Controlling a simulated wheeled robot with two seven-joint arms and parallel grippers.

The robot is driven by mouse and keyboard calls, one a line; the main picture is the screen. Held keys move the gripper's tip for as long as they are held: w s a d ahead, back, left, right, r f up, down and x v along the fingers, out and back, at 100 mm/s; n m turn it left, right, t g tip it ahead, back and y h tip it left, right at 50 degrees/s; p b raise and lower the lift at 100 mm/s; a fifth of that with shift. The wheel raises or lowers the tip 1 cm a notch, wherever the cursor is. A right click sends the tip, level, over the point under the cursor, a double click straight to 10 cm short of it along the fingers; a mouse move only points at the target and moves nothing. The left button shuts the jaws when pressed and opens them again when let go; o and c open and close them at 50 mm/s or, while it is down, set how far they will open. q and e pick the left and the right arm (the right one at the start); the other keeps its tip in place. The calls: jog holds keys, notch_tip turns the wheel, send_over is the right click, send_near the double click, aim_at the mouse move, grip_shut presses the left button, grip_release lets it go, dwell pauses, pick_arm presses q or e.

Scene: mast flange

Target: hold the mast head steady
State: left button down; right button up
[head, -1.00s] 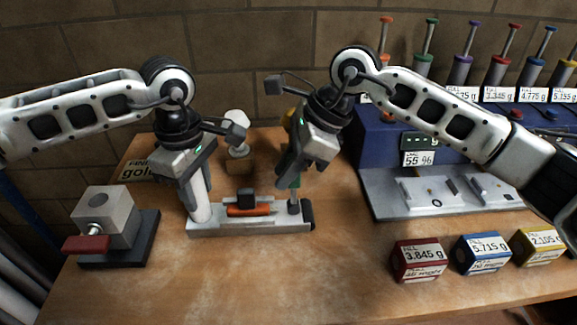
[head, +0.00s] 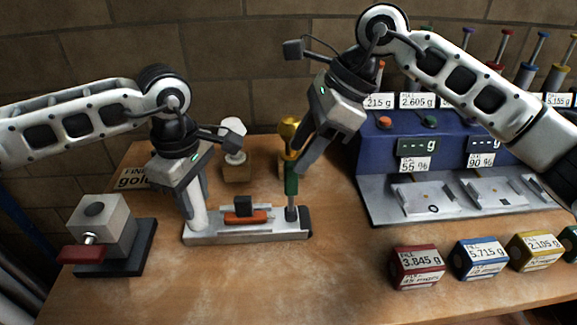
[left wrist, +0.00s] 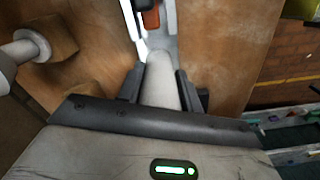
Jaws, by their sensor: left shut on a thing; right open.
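A pale rounded mast (head: 197,214) stands at the left end of a grey fixture (head: 250,236) on the bench. My left gripper (head: 194,200) is shut on it from above. In the left wrist view the pale mast (left wrist: 161,82) lies between the two dark fingers of my left gripper (left wrist: 161,92). A green tool with a yellow top (head: 291,178) stands upright at the fixture's right end. My right gripper (head: 308,160) is open, empty, and just right of the tool. An orange and black part (head: 245,212) lies mid-fixture.
A grey block with a red handle (head: 103,228) stands at left. A blue station (head: 400,145) with grey trays (head: 440,198) is at right. Labelled red (head: 417,265), blue (head: 480,258) and yellow (head: 534,250) blocks sit in front. The front middle of the bench is clear.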

jog(key=v, duration=0.5)
pick_arm(q)
jog(key=c, duration=0.9)
grip_release()
jog(key=shift+o, duration=0.2)
jog(key=shift+r, duration=0.15)
